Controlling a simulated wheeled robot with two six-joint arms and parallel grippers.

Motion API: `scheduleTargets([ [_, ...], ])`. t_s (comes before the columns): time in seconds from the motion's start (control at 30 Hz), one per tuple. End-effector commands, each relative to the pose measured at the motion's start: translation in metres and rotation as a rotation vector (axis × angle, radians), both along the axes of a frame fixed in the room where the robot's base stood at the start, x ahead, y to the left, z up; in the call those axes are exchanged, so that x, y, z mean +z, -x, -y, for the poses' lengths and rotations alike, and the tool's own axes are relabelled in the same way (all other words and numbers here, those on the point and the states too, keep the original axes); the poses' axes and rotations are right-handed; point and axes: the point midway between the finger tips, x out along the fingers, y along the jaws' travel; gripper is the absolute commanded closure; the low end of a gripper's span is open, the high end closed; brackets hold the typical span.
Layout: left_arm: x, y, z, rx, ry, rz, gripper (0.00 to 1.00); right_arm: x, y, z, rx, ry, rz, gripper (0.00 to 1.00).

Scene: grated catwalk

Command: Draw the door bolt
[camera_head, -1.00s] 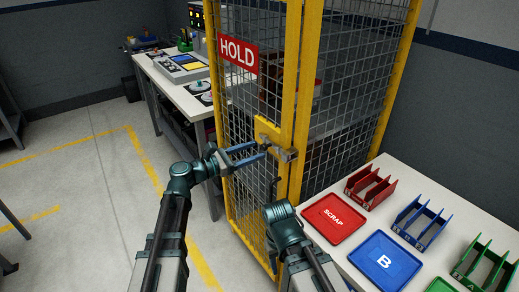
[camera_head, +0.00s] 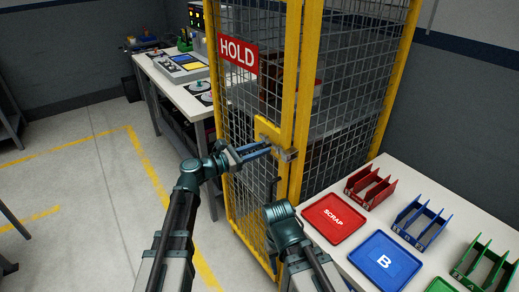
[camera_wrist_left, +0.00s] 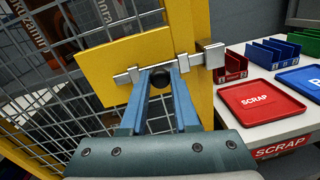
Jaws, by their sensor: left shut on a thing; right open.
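The door bolt is a silver bar (camera_wrist_left: 195,60) with a black knob (camera_wrist_left: 162,77), mounted on a yellow plate (camera_wrist_left: 110,66) on the mesh cage door. In the left wrist view the bar runs across the plate through small brackets to a silver block (camera_wrist_left: 214,55) on the yellow post. My left gripper (camera_wrist_left: 161,82) is shut on the knob, its blue fingers on either side of it. In the head view the left gripper (camera_head: 266,148) partly hides the bolt. My right gripper (camera_head: 279,212) is lower, in front of the door, and open; its fingers are mostly hidden.
A red HOLD sign (camera_head: 238,53) hangs on the cage door. At right, a table holds a red SCRAP tray (camera_head: 334,219), a blue B tray (camera_head: 385,262) and coloured bins. A bench with devices (camera_head: 180,68) stands behind at left. The floor at left is clear.

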Motion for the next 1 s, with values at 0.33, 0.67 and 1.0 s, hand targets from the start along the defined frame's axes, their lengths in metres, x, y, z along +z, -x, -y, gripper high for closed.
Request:
scheduleTargets([
  [0.33, 0.000, -0.019, -0.012, 0.003, 0.000, 0.000, 1.00, 0.000, 0.000, 0.000, 0.000, 0.000, 0.000, 0.50],
  [0.67, 0.000, -0.034, -0.025, 0.004, 0.001, 0.000, 1.00, 0.000, 0.000, 0.000, 0.000, 0.000, 0.000, 0.50],
  [1.0, 0.000, -0.033, -0.024, 0.002, 0.000, 0.000, 0.41, 0.000, 0.000, 0.000, 0.000, 0.000, 0.000, 0.50],
])
